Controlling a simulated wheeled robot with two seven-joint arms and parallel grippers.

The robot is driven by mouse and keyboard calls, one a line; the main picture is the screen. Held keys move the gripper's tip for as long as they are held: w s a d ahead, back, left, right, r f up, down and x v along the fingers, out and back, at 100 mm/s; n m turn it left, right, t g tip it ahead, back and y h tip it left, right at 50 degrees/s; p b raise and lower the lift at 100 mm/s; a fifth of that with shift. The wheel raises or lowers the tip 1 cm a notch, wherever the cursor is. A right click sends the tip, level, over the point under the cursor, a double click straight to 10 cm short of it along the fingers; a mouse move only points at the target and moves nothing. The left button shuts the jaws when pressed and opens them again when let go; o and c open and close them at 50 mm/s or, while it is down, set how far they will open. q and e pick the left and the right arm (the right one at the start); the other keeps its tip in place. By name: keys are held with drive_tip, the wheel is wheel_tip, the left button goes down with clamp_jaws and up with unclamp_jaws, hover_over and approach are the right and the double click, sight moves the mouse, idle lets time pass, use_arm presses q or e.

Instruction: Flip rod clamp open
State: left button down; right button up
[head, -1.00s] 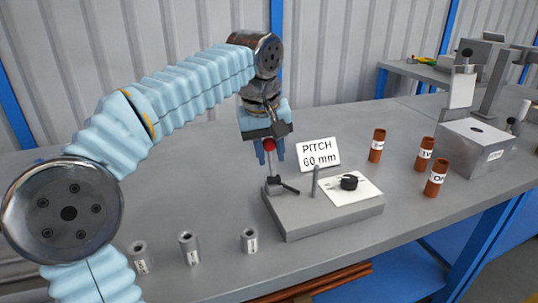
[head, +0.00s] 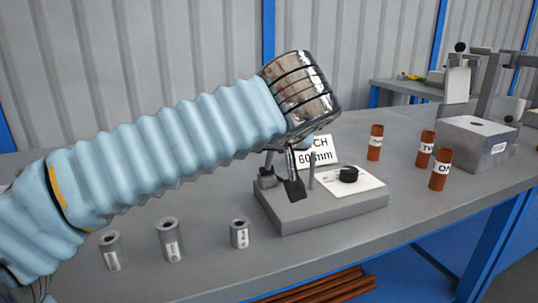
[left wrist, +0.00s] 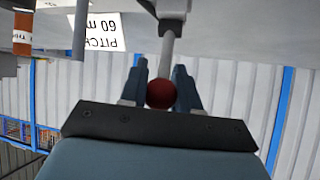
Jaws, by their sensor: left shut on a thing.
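In the left wrist view a round red knob (left wrist: 161,93) on a grey rod (left wrist: 168,50) sits between the two fingers of my left gripper (left wrist: 160,88), which is shut on it. In the head view my arm's metal wrist hides the knob and most of the gripper. The clamp's grey foot (head: 267,179) stands on the left of a grey base plate (head: 330,208). A dark piece (head: 296,188) hangs beside it below my wrist; I cannot tell whether it is clamp or gripper. My right gripper is not in view.
An upright pin (head: 312,173) and a white card (head: 366,183) with a black knob (head: 348,174) are on the plate. A pitch sign (head: 321,152) stands behind. Grey cylinders (head: 170,241) line the front; brown cylinders (head: 440,170) and a grey block (head: 475,143) are right.

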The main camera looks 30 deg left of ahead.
use_arm(q)
drive_tip(key=shift+s+d+f+y+b, duration=0.1)
drive_tip(key=shift+d+y+b, duration=0.05)
drive_tip(key=shift+y+b, duration=0.2)
idle(0.3)
drive_tip(key=c, duration=0.8)
unclamp_jaws()
drive_tip(key=p+v, duration=0.2)
drive_tip(key=v, duration=1.1)
drive_tip(key=shift+s+d+p, duration=0.15)
drive_tip(key=shift+s+p, duration=0.25)
drive_tip(key=shift+s, duration=0.05)
